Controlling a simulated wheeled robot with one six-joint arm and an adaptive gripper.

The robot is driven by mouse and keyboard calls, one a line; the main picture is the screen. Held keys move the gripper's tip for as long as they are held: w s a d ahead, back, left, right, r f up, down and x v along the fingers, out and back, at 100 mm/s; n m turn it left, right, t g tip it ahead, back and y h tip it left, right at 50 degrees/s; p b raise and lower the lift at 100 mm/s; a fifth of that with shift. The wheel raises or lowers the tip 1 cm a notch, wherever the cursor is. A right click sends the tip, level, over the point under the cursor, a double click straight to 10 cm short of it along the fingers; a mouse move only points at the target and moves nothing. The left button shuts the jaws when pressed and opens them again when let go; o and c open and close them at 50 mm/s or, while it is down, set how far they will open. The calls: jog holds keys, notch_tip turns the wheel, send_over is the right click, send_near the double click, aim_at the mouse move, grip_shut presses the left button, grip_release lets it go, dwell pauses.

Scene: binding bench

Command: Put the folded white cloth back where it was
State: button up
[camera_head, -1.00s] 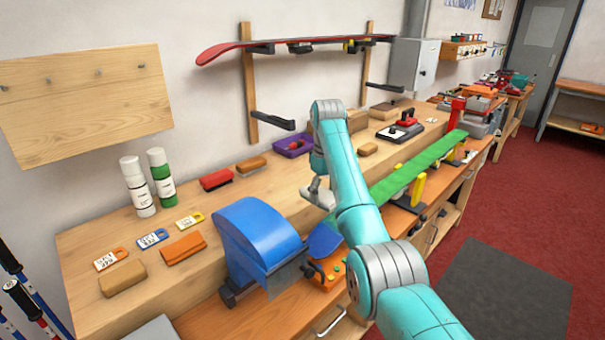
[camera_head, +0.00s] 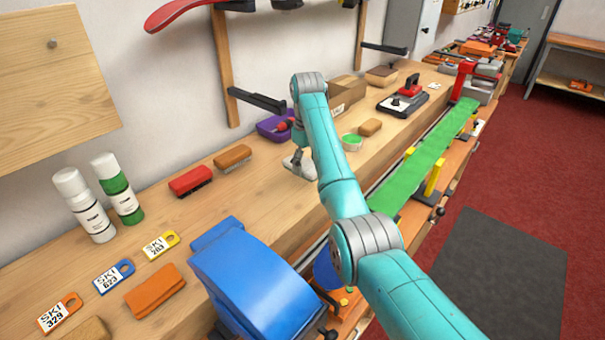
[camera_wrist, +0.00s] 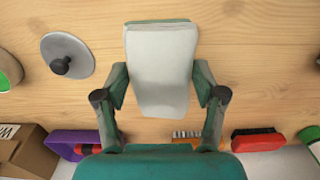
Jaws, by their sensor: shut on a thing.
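The folded white cloth (camera_wrist: 160,70) shows in the wrist view as a pale, flat, long pad with a green edge at its top. My gripper (camera_wrist: 160,84) has one finger at each side of it and is shut on it. Bench wood lies behind the cloth; whether the cloth touches the bench I cannot tell. In the head view my gripper (camera_head: 299,166) is low over the wooden bench, in front of the purple tray, with a pale shape at its end. My arm hides part of the bench there.
A grey round lid with a knob (camera_wrist: 67,55) lies left of the cloth in the wrist view. The purple tray (camera_head: 272,127), open green tin (camera_head: 352,142), orange brush (camera_head: 232,157) and red brush (camera_head: 190,181) are around the gripper. A blue machine (camera_head: 245,280) stands in front.

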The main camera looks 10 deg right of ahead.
aim_at(306, 184)
jog(key=shift+f, duration=2.3)
jog(key=o, duration=1)
jog(key=shift+f, duration=0.1)
notch_tip(306, 184, up, 11)
jog(key=shift+r, duration=0.65)
